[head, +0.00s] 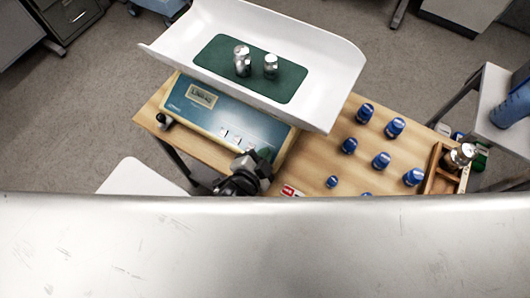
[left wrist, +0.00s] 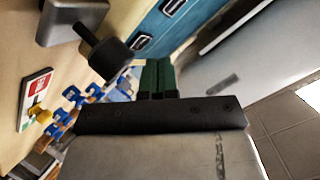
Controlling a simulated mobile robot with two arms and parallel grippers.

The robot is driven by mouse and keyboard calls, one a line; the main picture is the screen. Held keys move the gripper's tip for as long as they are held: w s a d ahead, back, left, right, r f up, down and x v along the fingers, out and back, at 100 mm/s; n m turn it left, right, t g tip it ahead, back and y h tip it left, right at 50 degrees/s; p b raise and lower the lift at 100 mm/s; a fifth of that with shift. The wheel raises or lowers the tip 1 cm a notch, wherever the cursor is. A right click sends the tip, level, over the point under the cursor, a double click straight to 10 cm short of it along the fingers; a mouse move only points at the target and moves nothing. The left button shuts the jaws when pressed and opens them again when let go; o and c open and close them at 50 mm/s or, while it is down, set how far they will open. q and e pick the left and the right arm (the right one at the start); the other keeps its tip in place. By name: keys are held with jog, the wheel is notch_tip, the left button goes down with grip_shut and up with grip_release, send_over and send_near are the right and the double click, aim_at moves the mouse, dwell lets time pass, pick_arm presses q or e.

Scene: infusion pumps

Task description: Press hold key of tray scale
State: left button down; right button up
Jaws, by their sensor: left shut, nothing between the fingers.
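The tray scale has a blue sloping front panel (head: 210,106) with a small display (head: 201,95) and a row of pale keys (head: 232,136) along its lower edge. Its white tray (head: 325,65) sits on top. The key labels are too small to read, so I cannot tell which is hold. My left gripper (head: 264,155) is shut and empty at the panel's lower right corner, by the right end of the key row, and hides part of it. In the left wrist view, its green fingertips (left wrist: 157,76) are together near the blue panel (left wrist: 165,28); contact cannot be told.
Two metal weights (head: 242,60) stand on the tray's green mat (head: 213,52). Several blue-capped bottles (head: 381,160) stand on the wooden table (head: 325,155) to the right, beside a wooden box (head: 437,170). A black-capped foot (left wrist: 110,58) is close to my fingers.

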pick_arm(q)
jog(key=shift+f, duration=0.1)
dwell(0.5)
jog(key=shift+w+d+f, duration=0.1)
jog(key=shift+w+f, duration=0.05)
jog(key=shift+f, duration=0.15)
jog(key=shift+w+f, duration=0.1)
jog(key=shift+f, duration=0.1)
dwell(0.5)
jog(key=shift+f+b, duration=0.4)
dwell(0.5)
jog(key=shift+s+r, duration=0.1)
jog(key=shift+s, duration=0.1)
jog(key=shift+w+r+p, duration=0.1)
jog(key=shift+r+p, duration=0.35)
jog(key=shift+p, duration=0.4)
jog(key=shift+r, duration=0.25)
